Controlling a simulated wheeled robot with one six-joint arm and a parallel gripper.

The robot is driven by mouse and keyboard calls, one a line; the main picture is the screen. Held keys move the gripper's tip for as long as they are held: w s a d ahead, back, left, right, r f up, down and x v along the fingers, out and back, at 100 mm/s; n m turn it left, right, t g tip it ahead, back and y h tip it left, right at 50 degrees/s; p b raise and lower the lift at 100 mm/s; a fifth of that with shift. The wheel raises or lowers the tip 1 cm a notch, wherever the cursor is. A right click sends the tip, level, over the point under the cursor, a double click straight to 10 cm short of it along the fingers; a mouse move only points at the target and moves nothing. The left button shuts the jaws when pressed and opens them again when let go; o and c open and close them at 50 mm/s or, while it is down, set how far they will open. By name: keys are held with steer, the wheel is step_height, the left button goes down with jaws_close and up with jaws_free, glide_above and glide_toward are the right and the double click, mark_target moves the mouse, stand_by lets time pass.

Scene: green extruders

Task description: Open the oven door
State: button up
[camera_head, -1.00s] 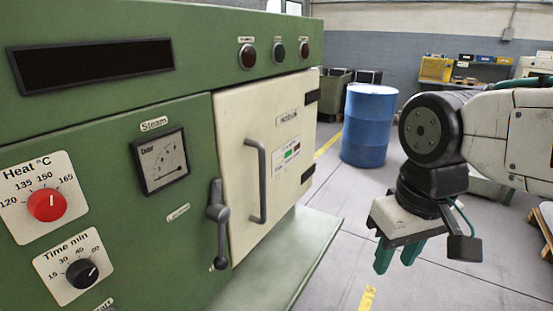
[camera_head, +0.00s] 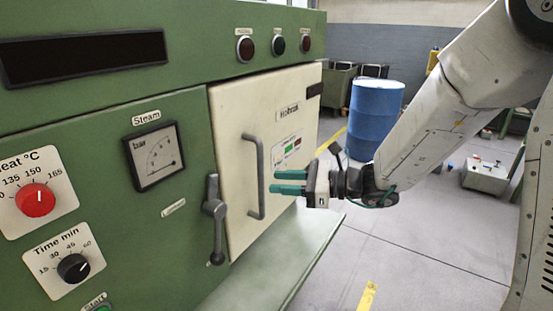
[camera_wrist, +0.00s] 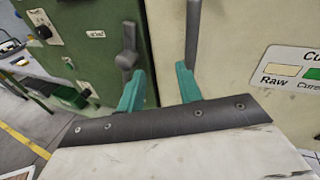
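The cream oven door (camera_head: 285,100) is shut in the green machine's front. A grey lever with a ball end (camera_head: 215,215) hangs downward just left of the door. My gripper (camera_head: 276,181) is open and empty, its teal fingers pointing left towards the handle with a small gap in the head view. In the wrist view the handle (camera_wrist: 193,40) rises beyond the right finger and the lever (camera_wrist: 127,55) beyond the left finger. I cannot tell whether the right finger touches the handle.
The green machine (camera_head: 110,110) fills the left side, with a red heat knob (camera_head: 36,200), a time knob (camera_head: 73,267) and a gauge (camera_head: 155,157). A green ledge (camera_head: 285,265) juts out below the door. A blue barrel (camera_head: 375,115) stands behind my arm. Floor is clear at lower right.

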steer(key=w+a+r+m+t, duration=0.2)
steer(key=w+a+m+t, duration=0.1)
steer(key=w+a, duration=0.2)
steer(key=shift+w+a+r, duration=0.15)
steer(key=shift+w+r, duration=0.15)
steer(key=shift+w, duration=0.5)
